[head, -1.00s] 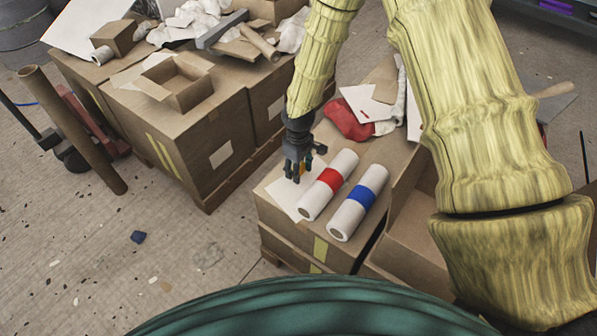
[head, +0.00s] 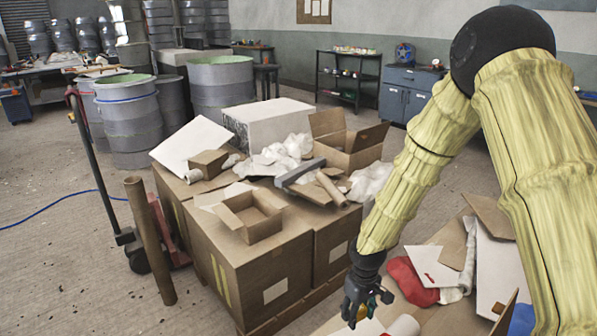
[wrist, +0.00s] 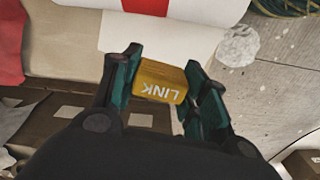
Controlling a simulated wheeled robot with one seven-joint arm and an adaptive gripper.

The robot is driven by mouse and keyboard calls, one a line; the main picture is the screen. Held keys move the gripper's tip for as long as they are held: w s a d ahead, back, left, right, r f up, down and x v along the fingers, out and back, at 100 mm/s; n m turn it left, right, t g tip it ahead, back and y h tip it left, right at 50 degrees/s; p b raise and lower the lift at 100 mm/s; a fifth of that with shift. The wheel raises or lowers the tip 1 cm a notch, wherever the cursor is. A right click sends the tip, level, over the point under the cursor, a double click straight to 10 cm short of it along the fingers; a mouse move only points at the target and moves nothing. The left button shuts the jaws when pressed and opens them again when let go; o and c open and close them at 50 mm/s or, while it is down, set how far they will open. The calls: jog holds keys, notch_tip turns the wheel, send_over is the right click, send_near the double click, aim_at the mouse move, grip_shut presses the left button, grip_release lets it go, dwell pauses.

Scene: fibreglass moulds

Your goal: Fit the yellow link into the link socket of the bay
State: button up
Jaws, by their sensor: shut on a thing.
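My gripper (head: 358,302) hangs at the end of my arm in the lower right of the head view. In the wrist view my gripper (wrist: 158,88) is shut on the yellow link (wrist: 160,84), which has "LINK" printed on it in white. The link sits between the two teal fingers. In the head view the link is mostly hidden by the fingers, with only a small orange-yellow bit showing. I do not make out the bay or its link socket in either view.
White rolls lie under my gripper; one with a red band (wrist: 146,7) shows in the wrist view. A red cloth (head: 410,280) and boards lie behind it. Cardboard boxes (head: 250,265) stand left, topped by clutter. Grey drums (head: 222,82), a dark shelf (head: 347,75) and a blue cabinet (head: 408,92) stand further back.

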aim_at(363, 312)
jog(key=s+r+m+p, duration=0.1)
jog(key=r+m+p, duration=0.1)
jog(key=s+r+m+p, duration=0.2)
jog(key=shift+s+d+r+p, duration=0.1)
jog(key=shift+s+r+p, duration=0.1)
jog(key=shift+p, duration=0.2)
jog(key=shift+s+r+m+p, duration=0.55)
jog(key=shift+s+m+p, duration=0.25)
jog(key=shift+m+p, duration=0.1)
